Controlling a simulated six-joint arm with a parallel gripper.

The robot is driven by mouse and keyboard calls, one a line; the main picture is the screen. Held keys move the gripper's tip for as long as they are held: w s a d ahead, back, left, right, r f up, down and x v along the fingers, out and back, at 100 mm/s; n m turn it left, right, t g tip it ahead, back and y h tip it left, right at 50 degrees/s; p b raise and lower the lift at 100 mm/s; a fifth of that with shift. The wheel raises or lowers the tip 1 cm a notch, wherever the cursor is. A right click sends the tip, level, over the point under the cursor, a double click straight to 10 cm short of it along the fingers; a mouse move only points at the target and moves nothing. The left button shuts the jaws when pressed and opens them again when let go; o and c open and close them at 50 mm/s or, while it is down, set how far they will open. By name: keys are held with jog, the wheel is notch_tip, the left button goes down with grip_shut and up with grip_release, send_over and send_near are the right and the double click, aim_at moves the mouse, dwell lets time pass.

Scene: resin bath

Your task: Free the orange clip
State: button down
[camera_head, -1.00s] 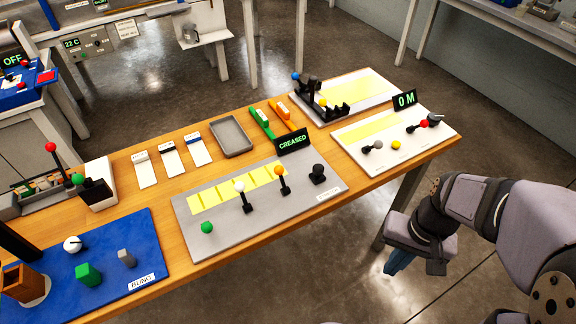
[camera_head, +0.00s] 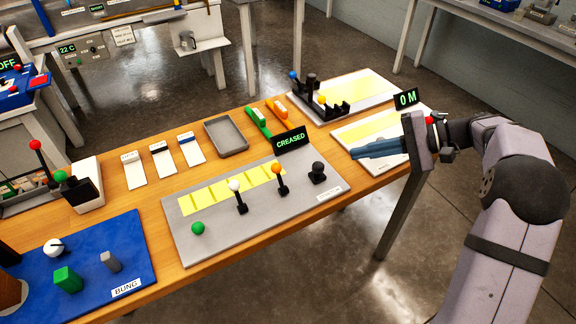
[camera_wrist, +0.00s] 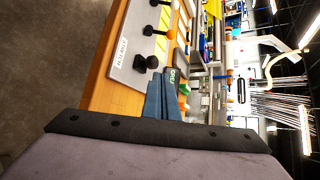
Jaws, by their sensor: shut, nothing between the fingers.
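The orange clip (camera_head: 277,110) lies at the table's back edge, beside a similar green clip (camera_head: 258,122) and behind the CREASED display (camera_head: 291,140). A white label shows on the orange clip. I cannot tell whether anything holds it. My gripper (camera_head: 354,153) is shut and empty, its blue fingers pointing left above the right-hand white board (camera_head: 372,132). It is well to the right of the orange clip and apart from it.
A grey panel (camera_head: 220,232) with several ball-topped levers and a black knob (camera_head: 318,170) stands left of my gripper. The far white board (camera_head: 380,83) carries a dark fixture (camera_head: 320,98). A grey tray (camera_head: 226,138) sits left of the clips. The 0 M display (camera_head: 406,97) stands near my wrist.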

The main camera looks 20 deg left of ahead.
aim_at(278, 174)
jog(key=shift+w+r+y, duration=0.4)
jog(key=shift+w, duration=0.15)
jog(key=shift+a, duration=0.1)
jog(key=p+x, duration=0.4)
jog(key=x, duration=1.5)
jog(key=shift+s+a+f, duration=0.1)
jog(key=shift+a+f, duration=0.1)
jog(key=shift+a, duration=0.1)
jog(key=shift+s+r+p, duration=0.2)
jog(key=shift+s+p, duration=0.05)
jog(key=shift+p, duration=0.2)
jog(key=shift+s+d+r+p, duration=0.2)
jog(key=shift+s+r+p, duration=0.15)
jog(key=shift+s, duration=0.35)
jog(key=shift+s+d+r+p, duration=0.25)
jog(key=shift+s+p, duration=0.1)
jog(key=shift+s, duration=0.35)
jog(key=shift+f+b, duration=0.1)
jog(key=shift+b, duration=0.75)
